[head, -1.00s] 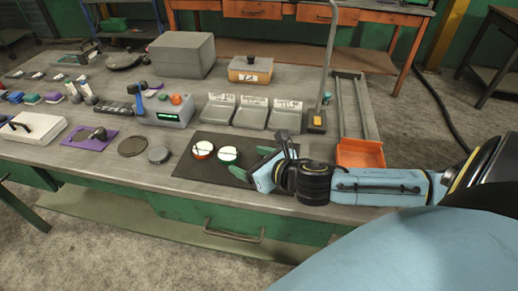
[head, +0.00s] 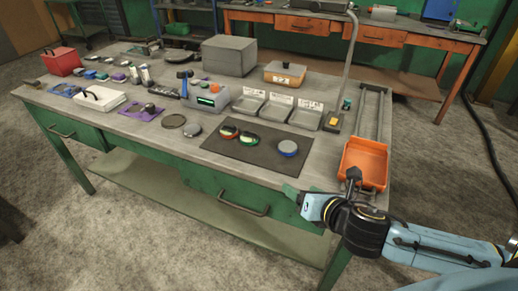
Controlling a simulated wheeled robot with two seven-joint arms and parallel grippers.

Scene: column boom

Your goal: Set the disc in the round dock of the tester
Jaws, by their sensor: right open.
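The tester (head: 205,97) is a grey box with a lit green display and an orange knob, mid-table. Its round dock cannot be made out clearly. On the dark mat (head: 258,158) lie a red-rimmed disc (head: 229,131), a green-rimmed disc (head: 247,140) and, apart at the right, a blue-rimmed disc (head: 288,148). A plain grey disc (head: 192,130) lies left of the mat; which disc the task means cannot be told. My right gripper (head: 304,200) is open and empty, at the table's front edge, nearer than the mat and touching no disc. My left gripper is out of view.
Three grey trays (head: 275,106) with labels stand behind the mat. An orange bin (head: 363,163) at the right lies close to my right arm. A tall bent pole (head: 347,75) rises behind it. A dark round plate (head: 173,121) lies left of the grey disc.

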